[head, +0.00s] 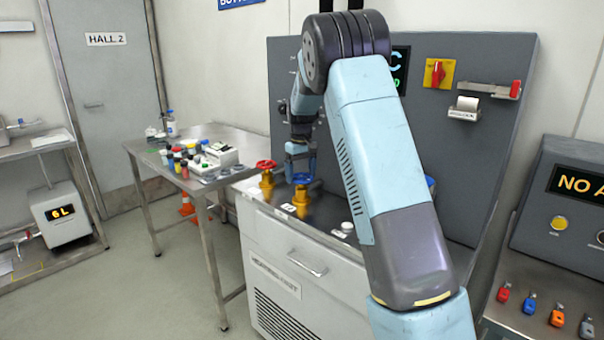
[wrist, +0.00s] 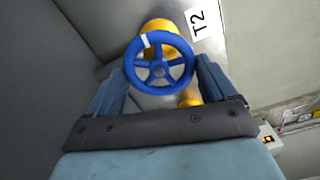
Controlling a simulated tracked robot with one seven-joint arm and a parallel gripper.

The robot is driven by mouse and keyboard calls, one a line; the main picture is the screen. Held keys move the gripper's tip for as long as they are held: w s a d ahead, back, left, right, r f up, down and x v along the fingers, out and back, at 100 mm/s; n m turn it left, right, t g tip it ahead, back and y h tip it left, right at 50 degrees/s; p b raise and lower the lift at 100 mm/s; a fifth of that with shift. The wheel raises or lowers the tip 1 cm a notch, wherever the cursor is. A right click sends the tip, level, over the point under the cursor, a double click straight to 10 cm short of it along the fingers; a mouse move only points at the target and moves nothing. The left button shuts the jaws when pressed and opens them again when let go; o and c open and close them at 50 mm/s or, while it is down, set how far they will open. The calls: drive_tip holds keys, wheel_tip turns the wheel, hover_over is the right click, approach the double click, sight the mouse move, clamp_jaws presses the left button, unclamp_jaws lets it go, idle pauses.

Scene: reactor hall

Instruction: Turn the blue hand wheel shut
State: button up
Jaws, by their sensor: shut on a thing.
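The blue hand wheel (wrist: 160,64) sits on a yellow valve body (wrist: 157,27) and has a white mark on its rim at the upper left in the wrist view. In the head view the blue wheel (head: 303,180) is on top of the bench, partly hidden by my gripper. My gripper (wrist: 160,77) has one finger on each side of the wheel and is shut on its rim. In the head view my gripper (head: 301,163) points down onto the wheel from above. A label reading T2 (wrist: 198,20) lies beside the valve.
A red hand wheel (head: 266,165) on a yellow valve stands just left of the blue one. A metal table (head: 140,147) with many small items is further left. A grey upright panel (head: 455,130) stands behind the bench. Open floor (head: 150,290) lies at the front left.

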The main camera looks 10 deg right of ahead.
drive_tip(key=m, duration=0.4)
drive_tip(key=shift+w+d+r+m, duration=0.1)
drive_tip(key=shift+d+r+m, duration=0.1)
drive_tip(key=shift+m, duration=0.2)
drive_tip(key=m, duration=0.3)
drive_tip(key=shift+f+m, duration=0.1)
drive_tip(key=shift+m, duration=0.2)
drive_tip(key=m, duration=0.4)
drive_tip(key=shift+a+m, duration=0.15)
drive_tip(key=shift+m, duration=1.95)
drive_tip(key=shift+a, duration=0.1)
drive_tip(key=o, duration=0.7)
drive_tip(key=shift+f, duration=0.1)
drive_tip(key=shift+o, duration=0.8)
